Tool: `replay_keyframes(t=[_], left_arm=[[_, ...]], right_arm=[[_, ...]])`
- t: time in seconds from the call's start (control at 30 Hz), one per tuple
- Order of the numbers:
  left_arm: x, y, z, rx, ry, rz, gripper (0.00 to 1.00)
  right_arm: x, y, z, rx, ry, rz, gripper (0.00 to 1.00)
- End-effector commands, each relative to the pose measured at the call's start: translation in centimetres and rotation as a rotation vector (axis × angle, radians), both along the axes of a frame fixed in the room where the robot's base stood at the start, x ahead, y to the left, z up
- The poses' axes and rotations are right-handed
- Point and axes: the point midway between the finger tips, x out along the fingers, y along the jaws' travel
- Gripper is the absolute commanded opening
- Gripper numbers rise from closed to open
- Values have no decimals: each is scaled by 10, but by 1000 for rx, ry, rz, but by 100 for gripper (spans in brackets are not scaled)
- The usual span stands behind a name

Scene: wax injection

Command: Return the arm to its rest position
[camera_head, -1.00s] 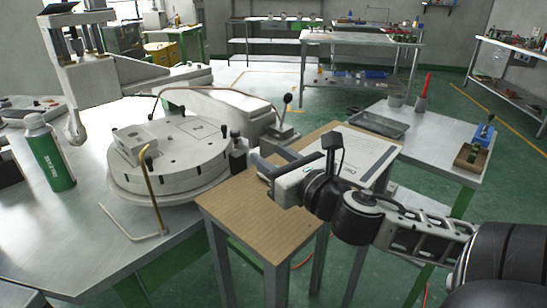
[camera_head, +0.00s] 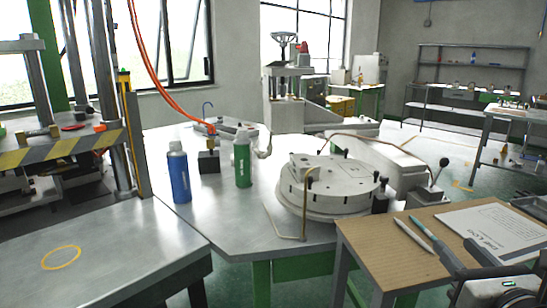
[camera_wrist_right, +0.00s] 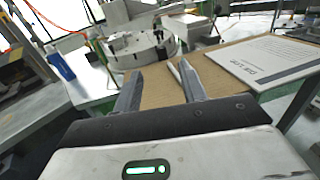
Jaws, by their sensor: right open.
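My right gripper (camera_wrist_right: 161,85) is open and empty in the right wrist view, its two fingers apart above the wooden-topped stand. In the head view only part of it shows, at the lower right corner by the front of the wooden stand (camera_head: 385,245). Two pens (camera_head: 420,237) lie on that stand beside a printed sheet (camera_head: 497,230). My left gripper is not in view.
A round metal fixture (camera_head: 327,195) sits on the metal table, with a bent rod in front. A blue bottle (camera_head: 179,174) and a green bottle (camera_head: 242,163) stand left of it. A press with a striped bar (camera_head: 62,147) stands at far left. The near-left tabletop (camera_head: 120,235) is mostly clear.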

Motion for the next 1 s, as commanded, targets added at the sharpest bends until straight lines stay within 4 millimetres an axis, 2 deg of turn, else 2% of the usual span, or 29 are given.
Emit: replay_keyframes(t=[0.03, 0.17, 0.27, 0.47, 0.57, 0.67, 0.7, 0.73, 0.8, 0.9, 1.0], left_arm=[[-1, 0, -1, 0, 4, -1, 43], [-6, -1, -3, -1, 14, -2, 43], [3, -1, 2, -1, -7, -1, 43], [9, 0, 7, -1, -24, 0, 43], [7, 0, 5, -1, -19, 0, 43], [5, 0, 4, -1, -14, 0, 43], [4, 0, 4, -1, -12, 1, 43], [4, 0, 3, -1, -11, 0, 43], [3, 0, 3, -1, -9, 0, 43], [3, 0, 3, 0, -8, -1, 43], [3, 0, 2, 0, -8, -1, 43]], right_arm=[[-1, -1, -15, 95, 28, -10, 42], [-7, 0, -51, 357, 88, -35, 42], [-13, 3, -79, 566, 132, -61, 42], [-31, 22, -143, 1066, 224, -157, 42], [-47, 43, -184, 1420, 274, -249, 42], [-70, 81, -231, 1884, 317, -404, 42], [-80, 99, -246, 2078, 326, -479, 42], [-86, 112, -256, 2215, 329, -536, 42], [-99, 142, -273, 2490, 328, -665, 42], [-111, 173, -286, 2766, 311, -816, 42], [-118, 190, -292, 2912, 296, -906, 42]])
